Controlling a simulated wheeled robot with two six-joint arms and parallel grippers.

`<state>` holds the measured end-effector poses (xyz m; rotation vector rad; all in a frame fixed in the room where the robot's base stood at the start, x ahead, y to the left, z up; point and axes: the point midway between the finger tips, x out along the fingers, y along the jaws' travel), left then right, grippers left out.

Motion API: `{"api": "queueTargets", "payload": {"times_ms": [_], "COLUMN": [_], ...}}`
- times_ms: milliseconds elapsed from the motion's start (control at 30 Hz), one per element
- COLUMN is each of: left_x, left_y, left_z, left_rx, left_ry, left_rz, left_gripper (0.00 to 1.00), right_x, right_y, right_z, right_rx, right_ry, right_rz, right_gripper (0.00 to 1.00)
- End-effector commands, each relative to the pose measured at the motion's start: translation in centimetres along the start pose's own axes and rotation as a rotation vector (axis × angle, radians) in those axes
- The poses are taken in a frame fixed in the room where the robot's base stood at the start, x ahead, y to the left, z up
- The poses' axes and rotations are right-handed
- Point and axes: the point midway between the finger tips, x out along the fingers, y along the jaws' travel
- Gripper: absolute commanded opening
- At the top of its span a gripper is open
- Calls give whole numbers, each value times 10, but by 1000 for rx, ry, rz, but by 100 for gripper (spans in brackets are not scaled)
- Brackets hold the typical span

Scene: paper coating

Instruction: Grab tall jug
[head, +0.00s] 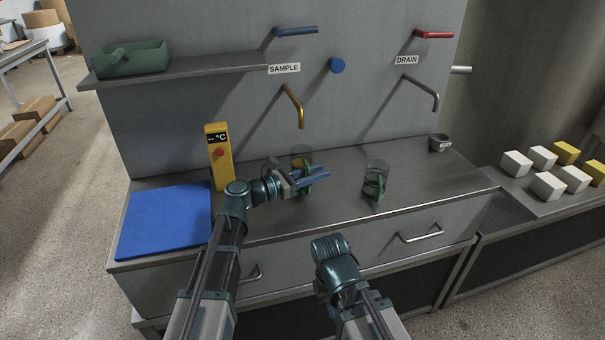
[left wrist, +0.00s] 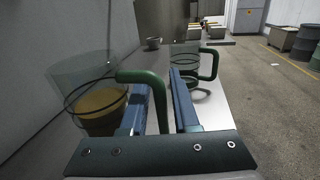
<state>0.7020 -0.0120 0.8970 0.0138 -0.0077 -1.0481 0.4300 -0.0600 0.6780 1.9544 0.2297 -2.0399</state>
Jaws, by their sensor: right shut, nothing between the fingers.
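A clear jug (head: 301,153) with amber contents and a green handle stands on the steel counter (head: 340,200). In the left wrist view this jug (left wrist: 97,106) is at the left, its green handle (left wrist: 158,90) reaching between my left fingers. My left gripper (head: 322,173) is at the handle; its fingers stand apart on either side, and I cannot tell whether they press on it. A second clear jug (head: 376,172) with a green handle stands to the right; it also shows in the left wrist view (left wrist: 184,62). My right gripper (head: 328,246) is low in front of the counter, shut and empty, its fingertips hard to see.
A yellow temperature device (head: 219,160) and a blue mat (head: 165,222) are at the left. A brass spout (head: 294,105) and a grey spout (head: 425,90) stick out from the back panel. A small grey cup (head: 438,142) is at the back right. White and yellow blocks (head: 548,185) lie further right.

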Motion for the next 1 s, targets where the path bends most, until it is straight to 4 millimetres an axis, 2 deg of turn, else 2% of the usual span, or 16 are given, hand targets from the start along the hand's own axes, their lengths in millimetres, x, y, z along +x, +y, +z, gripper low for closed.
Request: {"api": "queueTargets", "payload": {"times_ms": [200,367,400,1000], "left_x": [2,2,2,2], "left_y": [0,0,0,0], "left_z": [0,0,0,0], "left_rx": [0,0,0,0], "left_ry": [0,0,0,0], "left_rz": [2,2,2,1], "left_gripper": [29,2,0,0], "right_x": [0,0,0,0], "right_y": [0,0,0,0], "right_z": [0,0,0,0], "right_rx": [0,0,0,0], "right_ry": [0,0,0,0], "right_rz": [0,0,0,0], "right_gripper": [0,0,0,0]}}
